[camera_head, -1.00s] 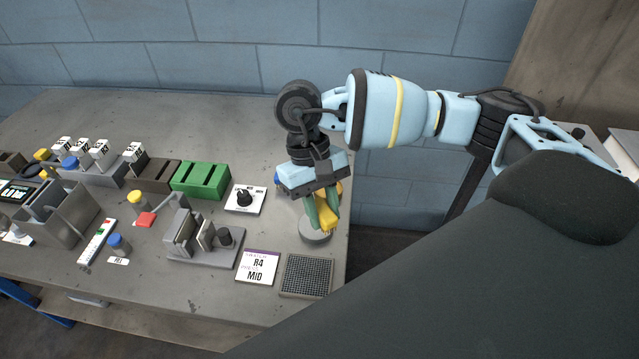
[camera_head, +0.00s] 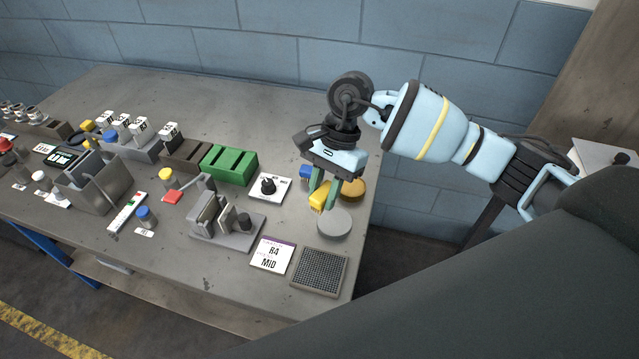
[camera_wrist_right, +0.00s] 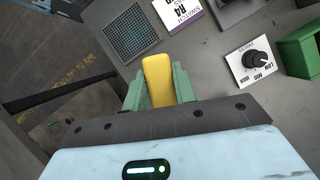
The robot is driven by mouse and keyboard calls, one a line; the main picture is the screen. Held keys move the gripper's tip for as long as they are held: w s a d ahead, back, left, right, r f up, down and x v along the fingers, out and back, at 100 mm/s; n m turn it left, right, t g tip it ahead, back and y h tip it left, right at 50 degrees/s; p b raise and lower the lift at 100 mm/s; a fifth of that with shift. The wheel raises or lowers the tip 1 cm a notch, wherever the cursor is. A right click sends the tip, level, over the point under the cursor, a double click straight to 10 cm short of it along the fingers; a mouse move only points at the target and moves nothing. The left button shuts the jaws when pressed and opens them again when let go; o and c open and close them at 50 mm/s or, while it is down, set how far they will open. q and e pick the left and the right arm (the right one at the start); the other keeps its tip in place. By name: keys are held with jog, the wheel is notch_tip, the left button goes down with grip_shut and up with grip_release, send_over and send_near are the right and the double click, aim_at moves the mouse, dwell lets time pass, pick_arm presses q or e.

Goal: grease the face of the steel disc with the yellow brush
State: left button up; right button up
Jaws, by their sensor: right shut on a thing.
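The steel disc (camera_head: 334,223) is a flat grey round piece on the table near its right edge. My right gripper (camera_head: 335,192) is shut on the yellow brush (camera_head: 320,197), whose yellow block shows between the green fingers. The brush is just up and left of the disc in the head view; I cannot tell whether it touches the disc. In the right wrist view the yellow brush (camera_wrist_right: 157,80) stands between the fingertips, and the disc cannot be made out. My left gripper is not in view.
A tan round piece (camera_head: 352,188) and a blue piece (camera_head: 306,171) are beside the gripper. The table's right edge is close.

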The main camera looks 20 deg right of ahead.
jog(key=w+m, duration=0.1)
jog(key=m, duration=0.1)
jog(key=w+m+t, duration=0.1)
jog(key=m, duration=0.1)
jog(key=shift+a+f+t+y, duration=0.1)
jog(key=shift+f+t+y, duration=0.05)
jog(key=shift+t+y, duration=0.15)
